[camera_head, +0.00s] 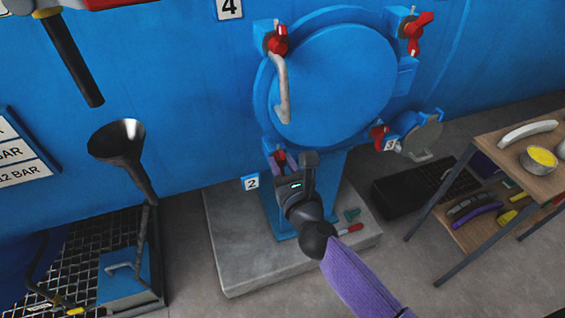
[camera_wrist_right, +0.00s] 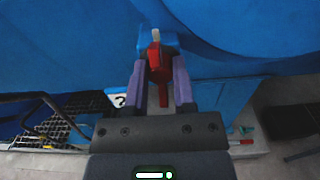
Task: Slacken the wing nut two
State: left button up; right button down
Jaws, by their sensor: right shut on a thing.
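Wing nut two is red and sits at the lower left of the round blue autoclave door (camera_head: 335,85). In the head view it is mostly hidden by my right gripper (camera_head: 283,163). A plate marked 2 (camera_head: 251,183) is just to its left. In the right wrist view the red wing nut (camera_wrist_right: 158,62) stands between the two purple fingers of my right gripper (camera_wrist_right: 159,80), with a pale bolt end above it. The gripper is shut on the nut. My left gripper is in neither view.
Other red wing nuts show at the door's upper left (camera_head: 278,42), upper right (camera_head: 414,30) and lower right (camera_head: 378,134). A grey concrete plinth (camera_head: 235,255) lies below. A wooden shelf table (camera_head: 500,150) stands right, a funnel (camera_head: 118,142) left.

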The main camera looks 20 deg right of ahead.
jog(key=shift+n, duration=0.3)
jog(key=shift+n+p, duration=0.5)
jog(key=shift+n, duration=0.4)
jog(key=n+p, duration=0.1)
jog(key=n, duration=0.3)
jog(key=shift+a+n, duration=0.1)
jog(key=shift+n, duration=0.2)
jog(key=n+p, duration=0.1)
jog(key=n, duration=0.3)
jog(key=shift+n, duration=0.3)
jog(key=n+p, duration=0.1)
jog(key=n, duration=0.4)
jog(key=shift+a+f+p, duration=0.1)
jog(key=shift+f+p, duration=0.05)
jog(key=shift+p, duration=0.15)
jog(key=n+p, duration=0.1)
jog(key=n, duration=0.5)
jog(key=shift+f+n+p, duration=0.1)
jog(key=shift+n+p, duration=0.2)
jog(key=shift+n, duration=0.1)
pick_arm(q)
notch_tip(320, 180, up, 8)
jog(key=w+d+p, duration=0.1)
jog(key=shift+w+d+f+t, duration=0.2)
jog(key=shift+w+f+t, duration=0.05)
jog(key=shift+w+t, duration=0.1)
pick_arm(e)
jog(key=n, duration=0.6)
jog(key=shift+f, duration=0.15)
